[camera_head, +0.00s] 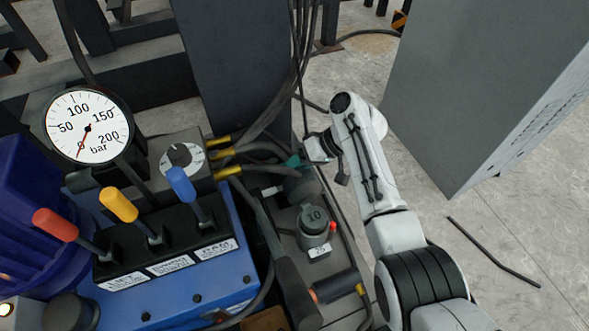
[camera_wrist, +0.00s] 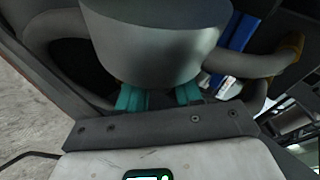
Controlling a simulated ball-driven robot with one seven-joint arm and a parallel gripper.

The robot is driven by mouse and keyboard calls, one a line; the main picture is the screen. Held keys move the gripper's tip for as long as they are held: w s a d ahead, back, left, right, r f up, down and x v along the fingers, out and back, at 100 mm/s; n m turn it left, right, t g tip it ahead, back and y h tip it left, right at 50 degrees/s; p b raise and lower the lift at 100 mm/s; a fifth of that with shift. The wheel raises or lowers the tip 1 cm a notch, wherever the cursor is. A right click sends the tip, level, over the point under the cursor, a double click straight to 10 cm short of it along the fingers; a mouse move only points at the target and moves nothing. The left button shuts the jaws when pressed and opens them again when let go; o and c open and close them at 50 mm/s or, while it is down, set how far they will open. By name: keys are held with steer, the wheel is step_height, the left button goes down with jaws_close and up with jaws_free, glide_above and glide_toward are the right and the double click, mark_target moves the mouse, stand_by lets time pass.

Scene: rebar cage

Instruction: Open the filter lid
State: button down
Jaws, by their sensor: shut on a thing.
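In the wrist view the lid (camera_wrist: 155,45) is a large grey cylinder filling the upper middle. My gripper (camera_head: 293,161) reaches it from the far right side, its teal fingers at the lid's upper edge. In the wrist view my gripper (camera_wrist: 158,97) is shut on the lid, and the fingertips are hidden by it. I cannot see a gap between lid and body.
Dark hoses with yellow ends (camera_head: 228,171) run just left. A lever block (camera_head: 165,245) and pressure gauge (camera_head: 88,127) are further left.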

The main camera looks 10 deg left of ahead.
steer(key=shift+a, duration=0.15)
steer(key=c, duration=0.9)
jaws_free()
steer(key=shift+f, duration=0.1)
steer(key=shift+o, duration=0.2)
steer(key=p+v, duration=0.3)
steer(key=v, duration=0.7)
steer(key=shift+d+r+p, duration=0.25)
steer(key=shift+d+p, duration=0.05)
steer(key=shift+p, duration=0.1)
steer(key=shift+w, duration=0.1)
